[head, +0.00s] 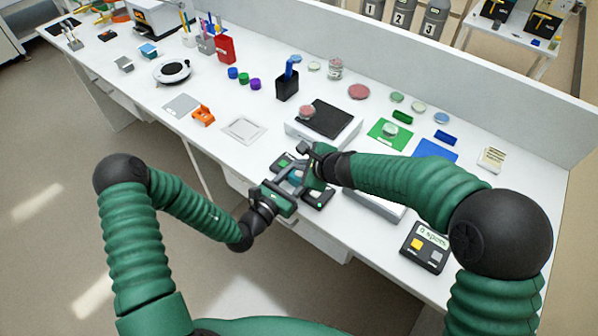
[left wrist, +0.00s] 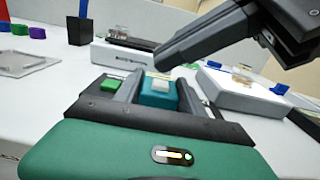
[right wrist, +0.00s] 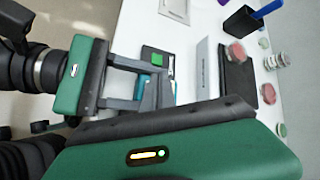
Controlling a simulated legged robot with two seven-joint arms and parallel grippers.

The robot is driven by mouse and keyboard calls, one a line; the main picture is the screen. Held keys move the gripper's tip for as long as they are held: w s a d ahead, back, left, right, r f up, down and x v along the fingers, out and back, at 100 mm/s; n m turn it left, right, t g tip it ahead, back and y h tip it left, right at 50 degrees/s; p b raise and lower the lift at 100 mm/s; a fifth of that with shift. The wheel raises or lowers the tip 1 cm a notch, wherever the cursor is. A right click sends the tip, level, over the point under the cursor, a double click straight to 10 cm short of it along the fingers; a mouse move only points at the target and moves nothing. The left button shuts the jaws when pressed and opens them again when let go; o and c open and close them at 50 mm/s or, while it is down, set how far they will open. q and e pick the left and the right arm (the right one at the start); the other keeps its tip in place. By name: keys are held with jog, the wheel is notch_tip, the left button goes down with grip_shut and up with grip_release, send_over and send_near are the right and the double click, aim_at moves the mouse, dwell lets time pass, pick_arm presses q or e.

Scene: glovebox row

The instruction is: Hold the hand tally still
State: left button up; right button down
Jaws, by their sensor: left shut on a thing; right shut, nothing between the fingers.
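The hand tally (left wrist: 158,92) is a small teal block with a pale button on top. It sits between the fingers of my left gripper (left wrist: 160,86), which is shut on it. It also shows, partly covered, in the right wrist view (right wrist: 157,86). My right gripper (left wrist: 165,57) is shut and empty. Its fingertips are just above the pale button in the left wrist view; I cannot tell whether they touch it. In the head view the two grippers meet over the front of the bench, and they hide most of the tally.
A dark panel with a green square (left wrist: 112,86) lies beside the tally. A white device with a dark top (head: 324,118) stands behind. A black pen cup (head: 287,88), an orange item (head: 203,115) and a box with yellow and grey buttons (head: 425,247) stand around on the white bench.

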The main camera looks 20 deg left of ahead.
aim_at(301, 176)
jog(key=shift+d+f, duration=0.1)
jog(key=shift+f, duration=0.25)
jog(key=shift+f, duration=0.4)
dwell(0.6)
jog(key=shift+s+r, duration=0.1)
jog(key=shift+r, duration=0.75)
jog(key=shift+r, duration=2.5)
dwell(0.4)
notch_tip(301, 176, up, 4)
jog(key=shift+f, duration=0.15)
